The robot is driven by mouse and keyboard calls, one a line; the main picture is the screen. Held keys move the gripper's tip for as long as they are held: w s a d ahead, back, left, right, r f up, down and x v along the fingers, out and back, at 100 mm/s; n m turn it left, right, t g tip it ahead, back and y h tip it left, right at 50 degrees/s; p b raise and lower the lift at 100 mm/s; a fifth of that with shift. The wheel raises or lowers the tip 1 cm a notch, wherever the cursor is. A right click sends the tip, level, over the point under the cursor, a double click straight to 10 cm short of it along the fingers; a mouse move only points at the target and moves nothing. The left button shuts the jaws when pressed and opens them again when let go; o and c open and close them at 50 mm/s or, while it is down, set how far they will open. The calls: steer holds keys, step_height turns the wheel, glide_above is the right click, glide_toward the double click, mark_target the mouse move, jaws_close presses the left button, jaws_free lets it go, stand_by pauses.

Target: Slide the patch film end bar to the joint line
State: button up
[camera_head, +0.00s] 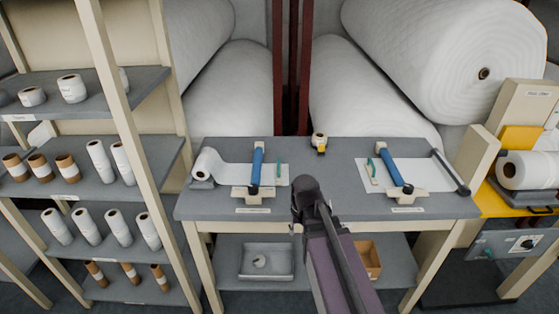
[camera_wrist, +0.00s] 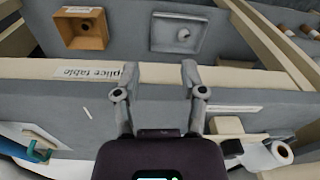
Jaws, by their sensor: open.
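On the right of the splice table (camera_head: 330,208), a white film sheet (camera_head: 425,178) lies flat. A dark bar (camera_head: 450,172), apparently the patch film end bar, lies slantwise along its right end. A blue clamp bar (camera_head: 393,168) and a green-handled piece (camera_head: 371,170) are at the sheet's left. The joint line itself is not clear to me. My gripper (camera_wrist: 155,72) is open and empty in the wrist view, its fingers pointing toward the table's front edge and the shelf below. The head view shows my arm in front of the table, the fingers hidden. The bar is not seen in the wrist view.
On the table's left are a white film roll (camera_head: 208,164) and another blue clamp bar (camera_head: 257,165). A tape roll (camera_head: 319,139) stands at the back. A grey tray (camera_head: 266,275) and wooden box (camera_head: 370,258) sit below. A roll-filled rack (camera_head: 120,80) stands left.

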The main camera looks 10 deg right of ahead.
mark_target(279, 163)
steer(key=w+r+t+p, duration=0.1)
steer(key=w+r+p, duration=0.2)
steer(key=w, duration=0.6)
steer(key=w+r+m+t+p, duration=0.1)
steer(key=w+r+p, duration=0.3)
steer(key=w, duration=0.6)
steer(key=w+r+m+t+y+p, duration=0.1)
steer(key=w+r+t+p, duration=0.1)
steer(key=w+r+p, duration=0.2)
steer(key=w+d+r, duration=0.1)
steer(key=w+r, duration=0.2)
steer(key=w, duration=0.3)
steer(key=shift+f, duration=0.15)
steer(key=b+x, duration=1.2)
steer(key=x, duration=0.1)
steer(key=shift+w+a+f, duration=0.1)
steer(key=shift+a+f, duration=0.1)
jaws_close()
